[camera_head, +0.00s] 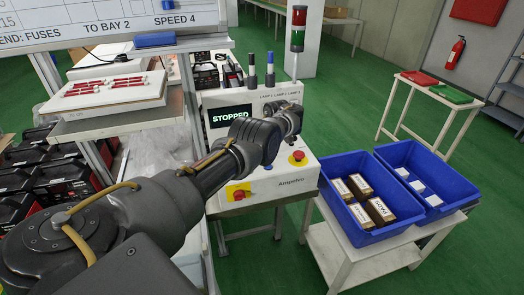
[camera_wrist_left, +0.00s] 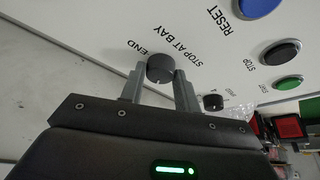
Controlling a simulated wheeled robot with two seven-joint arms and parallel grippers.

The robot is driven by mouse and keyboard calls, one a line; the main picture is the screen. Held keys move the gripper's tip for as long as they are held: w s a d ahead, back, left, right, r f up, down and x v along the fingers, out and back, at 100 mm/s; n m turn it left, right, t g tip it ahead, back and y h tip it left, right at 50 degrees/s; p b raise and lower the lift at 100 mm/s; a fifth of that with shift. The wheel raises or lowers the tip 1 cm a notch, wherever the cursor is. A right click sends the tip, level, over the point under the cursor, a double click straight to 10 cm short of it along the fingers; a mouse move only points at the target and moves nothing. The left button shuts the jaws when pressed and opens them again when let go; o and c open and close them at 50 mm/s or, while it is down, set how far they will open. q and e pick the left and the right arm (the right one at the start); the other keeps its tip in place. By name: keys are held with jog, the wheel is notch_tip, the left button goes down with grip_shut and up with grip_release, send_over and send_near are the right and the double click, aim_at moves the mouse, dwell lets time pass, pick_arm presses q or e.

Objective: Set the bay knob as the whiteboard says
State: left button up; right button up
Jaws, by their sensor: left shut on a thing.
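The dark round bay knob (camera_wrist_left: 159,67) sits on the white panel in the left wrist view, between the labels "END" and "STOP AT BAY". My left gripper (camera_wrist_left: 160,78) has a finger on each side of it and is shut on it. In the head view my left gripper (camera_head: 291,118) is at the control box (camera_head: 286,180) and hides the knob; its pointer setting cannot be read. The whiteboard (camera_head: 110,24) is cut off at the top and reads "TO BAY 2" and "SPEED 4". The display (camera_head: 229,116) reads "STOPPED". My right gripper is out of view.
A second dark knob (camera_wrist_left: 213,102) is close beside the left gripper. A blue reset button (camera_wrist_left: 257,5), a black stop button (camera_wrist_left: 282,52) and a green button (camera_wrist_left: 288,82) are nearby. A red emergency button (camera_head: 297,158) is below. Blue bins (camera_head: 337,205) stand right.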

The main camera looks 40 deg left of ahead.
pick_arm(q)
jog(key=shift+s+f, duration=0.1)
jog(key=shift+f, duration=0.05)
dwell(0.3)
jog(key=o, duration=1)
jog(key=shift+a, duration=0.15)
jog(key=shift+c, duration=0.2)
jog(key=shift+r, duration=0.25)
jog(key=v, duration=1)
jog(key=shift+r, duration=0.2)
